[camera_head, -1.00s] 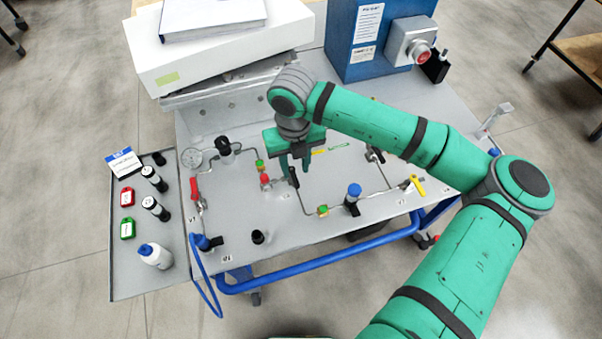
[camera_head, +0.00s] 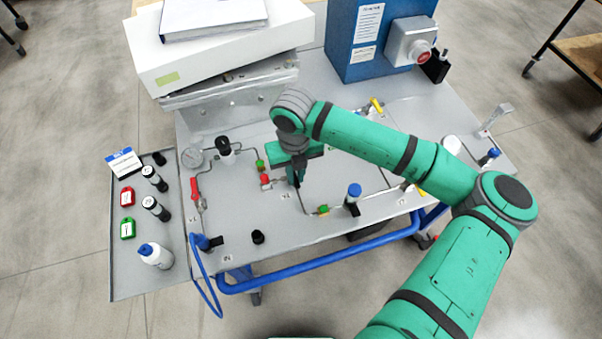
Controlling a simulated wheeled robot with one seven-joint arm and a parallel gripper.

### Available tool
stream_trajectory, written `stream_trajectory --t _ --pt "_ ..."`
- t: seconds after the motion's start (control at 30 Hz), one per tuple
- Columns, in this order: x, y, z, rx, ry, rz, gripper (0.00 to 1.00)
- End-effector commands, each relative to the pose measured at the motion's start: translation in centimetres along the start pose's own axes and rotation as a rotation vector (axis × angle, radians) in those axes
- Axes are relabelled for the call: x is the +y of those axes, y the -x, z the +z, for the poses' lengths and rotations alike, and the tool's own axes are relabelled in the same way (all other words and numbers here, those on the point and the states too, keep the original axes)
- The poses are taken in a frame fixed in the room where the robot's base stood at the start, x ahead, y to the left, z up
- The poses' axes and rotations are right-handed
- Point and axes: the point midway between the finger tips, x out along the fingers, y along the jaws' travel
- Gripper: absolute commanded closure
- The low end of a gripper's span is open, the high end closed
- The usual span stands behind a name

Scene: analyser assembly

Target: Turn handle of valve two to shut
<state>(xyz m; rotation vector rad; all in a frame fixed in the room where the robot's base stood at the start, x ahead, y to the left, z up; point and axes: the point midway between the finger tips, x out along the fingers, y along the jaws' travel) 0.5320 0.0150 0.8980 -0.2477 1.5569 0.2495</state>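My gripper (camera_head: 297,178) points down at the middle of the table panel (camera_head: 310,225). Its fingertips are low over the pipe line, beside a small valve with a red body (camera_head: 265,180). A label lies on the panel just in front of this valve, but its text is too small to read. The fingers line up one behind the other in this view, so the gap between them is hidden. A dark handle at this valve is largely hidden by the fingers; I cannot tell whether they touch it.
A red-handled valve (camera_head: 195,188) and a round gauge (camera_head: 192,158) are to the left. A blue-topped fitting (camera_head: 353,194) stands to the right of my gripper. A yellow handle (camera_head: 376,105) is behind my arm. A white box (camera_head: 225,60) stands at the back.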

Motion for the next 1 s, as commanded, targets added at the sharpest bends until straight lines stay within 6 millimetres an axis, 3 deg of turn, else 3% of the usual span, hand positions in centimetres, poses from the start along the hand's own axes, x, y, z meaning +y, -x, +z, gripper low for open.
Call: stream_trajectory --t 0.03,0.17,0.43,0.73,1.0 --pt "-1.5 0.0 -0.4 0.000 -0.009 -0.002 1.00" --pt "-0.6 0.0 -0.1 0.001 0.002 -0.004 1.00" --pt "-0.9 0.1 0.2 -0.003 0.097 -0.010 1.00" --pt "-1.2 0.1 0.7 -0.003 0.360 -0.012 1.00" --pt "-2.6 0.2 1.0 -0.003 0.607 -0.009 1.00"
